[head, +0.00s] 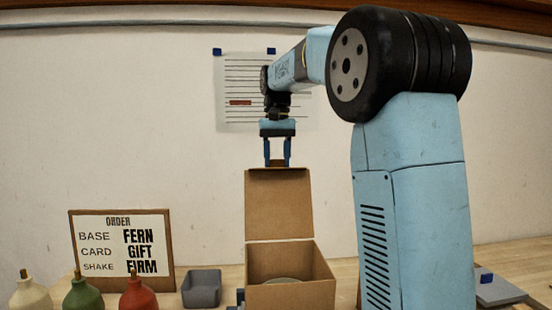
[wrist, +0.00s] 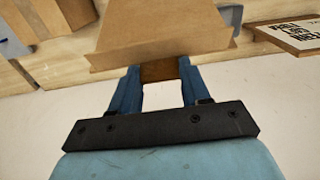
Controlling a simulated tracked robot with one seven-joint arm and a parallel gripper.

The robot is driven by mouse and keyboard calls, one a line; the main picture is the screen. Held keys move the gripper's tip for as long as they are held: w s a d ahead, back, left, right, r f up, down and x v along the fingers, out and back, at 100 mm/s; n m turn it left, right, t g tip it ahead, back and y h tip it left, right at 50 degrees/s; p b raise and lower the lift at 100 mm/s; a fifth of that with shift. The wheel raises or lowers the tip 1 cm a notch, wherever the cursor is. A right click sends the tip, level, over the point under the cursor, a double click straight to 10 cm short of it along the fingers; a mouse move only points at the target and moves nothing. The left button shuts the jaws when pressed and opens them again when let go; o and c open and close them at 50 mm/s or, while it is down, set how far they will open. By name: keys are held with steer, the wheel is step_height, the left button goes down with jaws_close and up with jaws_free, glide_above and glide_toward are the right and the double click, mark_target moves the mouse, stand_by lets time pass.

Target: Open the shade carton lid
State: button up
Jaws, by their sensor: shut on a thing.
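The shade carton (head: 290,293) is a brown cardboard box standing on the table at the bottom middle of the head view. Its lid (head: 279,205) stands upright at the back, and the carton's top is open. A pale round thing shows inside the carton, partly hidden by its walls. My gripper (head: 277,163) is above the lid's top edge, with its blue fingers pointing down. In the wrist view my gripper (wrist: 160,75) is shut on a small dark brown piece at the edge of the cardboard lid (wrist: 165,35).
An order sign (head: 121,250) stands at the left, behind white, green and red bottles (head: 138,293). A grey bin (head: 201,288) is just left of the carton. A grey plate with a blue piece (head: 495,290) lies at the right. A paper sheet hangs on the wall behind.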

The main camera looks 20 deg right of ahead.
mark_target(278, 168)
jaws_close()
steer(key=shift+s+a+r+t, duration=0.1)
steer(key=shift+s+r+t, duration=0.1)
steer(key=shift+s, duration=0.25)
steer(key=shift+s+a+r+t, duration=0.1)
steer(key=shift+s+t, duration=0.1)
steer(key=shift+s, duration=0.25)
steer(key=shift+s+a+r, duration=0.1)
steer(key=shift+s+a, duration=0.05)
steer(key=shift+s, duration=0.6)
